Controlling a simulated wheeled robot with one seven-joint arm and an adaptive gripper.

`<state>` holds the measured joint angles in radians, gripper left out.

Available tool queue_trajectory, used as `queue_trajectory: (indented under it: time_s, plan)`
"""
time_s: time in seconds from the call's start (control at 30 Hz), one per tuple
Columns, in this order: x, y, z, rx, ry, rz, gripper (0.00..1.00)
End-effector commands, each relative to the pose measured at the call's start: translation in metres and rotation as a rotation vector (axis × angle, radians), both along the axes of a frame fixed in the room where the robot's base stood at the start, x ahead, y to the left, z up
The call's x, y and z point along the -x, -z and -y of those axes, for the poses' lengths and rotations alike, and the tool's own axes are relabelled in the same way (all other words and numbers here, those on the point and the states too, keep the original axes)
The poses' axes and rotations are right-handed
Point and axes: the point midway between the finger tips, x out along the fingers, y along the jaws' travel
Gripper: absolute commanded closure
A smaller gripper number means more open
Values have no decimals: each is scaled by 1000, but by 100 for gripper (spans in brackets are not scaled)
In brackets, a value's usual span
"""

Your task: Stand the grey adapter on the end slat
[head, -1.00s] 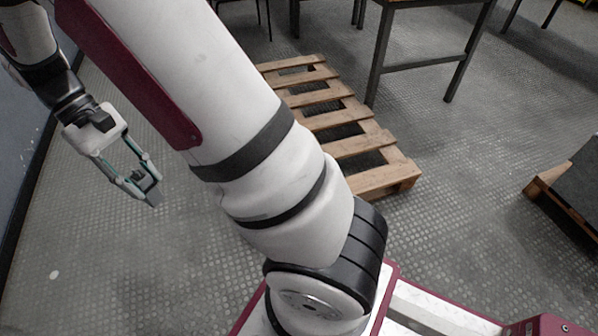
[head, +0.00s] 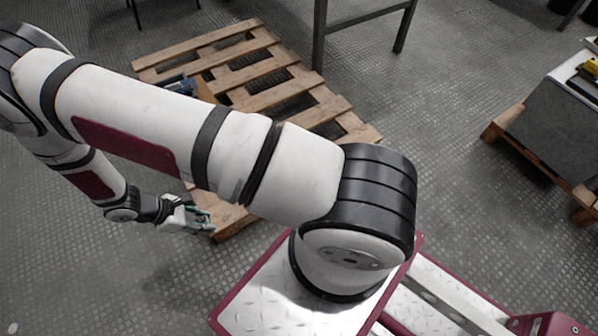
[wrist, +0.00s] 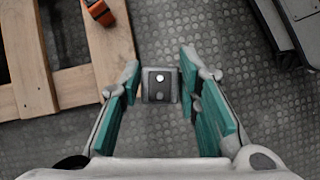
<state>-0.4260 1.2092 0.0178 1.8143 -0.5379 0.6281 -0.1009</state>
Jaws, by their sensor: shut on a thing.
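The grey adapter (wrist: 160,85) is a small dark grey block with a light round spot, held between the fingertips of my gripper (wrist: 159,80) in the wrist view. In the head view my gripper (head: 205,222) is low, beside the near end of the wooden pallet; the adapter is hard to make out there. The pallet's end slat (head: 232,220) is partly hidden behind my arm. In the wrist view the pallet's boards (wrist: 112,50) lie left of the adapter, which shows against the textured floor, apart from the wood.
A blue object (head: 180,86) lies on the far part of the pallet. An orange item (wrist: 99,11) shows at the top of the wrist view. A metal table frame (head: 320,35) stands behind the pallet. A dark grey box (head: 550,140) on another pallet is at right.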

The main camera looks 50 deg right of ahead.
Motion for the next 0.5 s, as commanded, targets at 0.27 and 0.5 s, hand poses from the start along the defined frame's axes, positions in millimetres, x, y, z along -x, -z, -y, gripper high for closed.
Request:
queue_trajectory:
  time_s: [0.27, 0.5]
  plan:
    - [44, 67, -23, 3, -199, 1, 100]
    - [48, 74, -25, 2, -217, 3, 100]
